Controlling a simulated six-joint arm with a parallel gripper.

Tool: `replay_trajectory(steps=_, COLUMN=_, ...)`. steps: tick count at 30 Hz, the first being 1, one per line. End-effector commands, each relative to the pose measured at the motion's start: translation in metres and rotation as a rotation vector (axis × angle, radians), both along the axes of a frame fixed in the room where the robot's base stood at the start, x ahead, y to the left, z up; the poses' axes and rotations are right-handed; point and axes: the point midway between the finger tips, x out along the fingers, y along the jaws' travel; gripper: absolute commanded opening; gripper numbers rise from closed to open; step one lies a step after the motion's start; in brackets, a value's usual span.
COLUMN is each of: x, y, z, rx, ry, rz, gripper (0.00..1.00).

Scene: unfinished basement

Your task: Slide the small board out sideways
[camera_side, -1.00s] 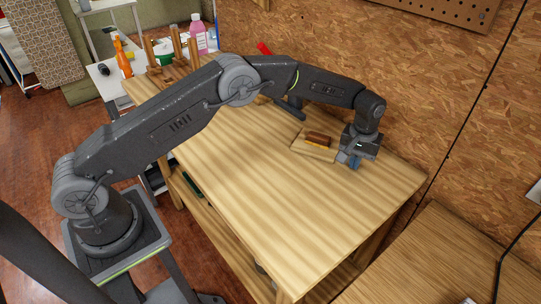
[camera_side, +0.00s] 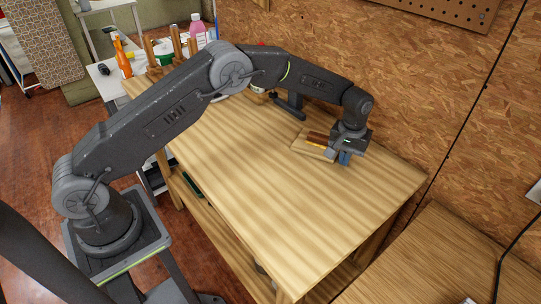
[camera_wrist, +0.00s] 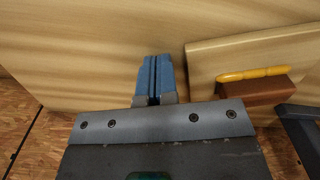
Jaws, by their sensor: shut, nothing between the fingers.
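A small pale wooden board (camera_side: 308,150) lies flat on the workbench (camera_side: 265,205), towards its back right. It also shows at the right of the wrist view (camera_wrist: 222,60). On it rest a brown block (camera_wrist: 262,91) and a yellow, rod-like piece (camera_wrist: 253,73). My gripper (camera_side: 345,158) is shut and empty, with its blue fingertips low beside the board's right side in the side view. In the wrist view the fingertips (camera_wrist: 154,72) are just left of the board's edge, with a narrow gap. The gripper hides part of the board in the side view.
The bench top in front of the board is clear. A chipboard wall (camera_side: 430,90) stands close behind. A wooden rack (camera_side: 170,65), a pink bottle (camera_side: 198,35) and an orange spray bottle (camera_side: 122,58) are at the far left end.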

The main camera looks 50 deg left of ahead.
Motion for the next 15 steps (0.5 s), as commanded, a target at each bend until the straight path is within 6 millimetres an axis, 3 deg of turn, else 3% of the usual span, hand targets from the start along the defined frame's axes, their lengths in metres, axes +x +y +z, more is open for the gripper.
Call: replay_trajectory(steps=15, x=-0.006, y=0.014, z=0.0, rx=0.0, ry=0.0, rz=0.001, gripper=0.0)
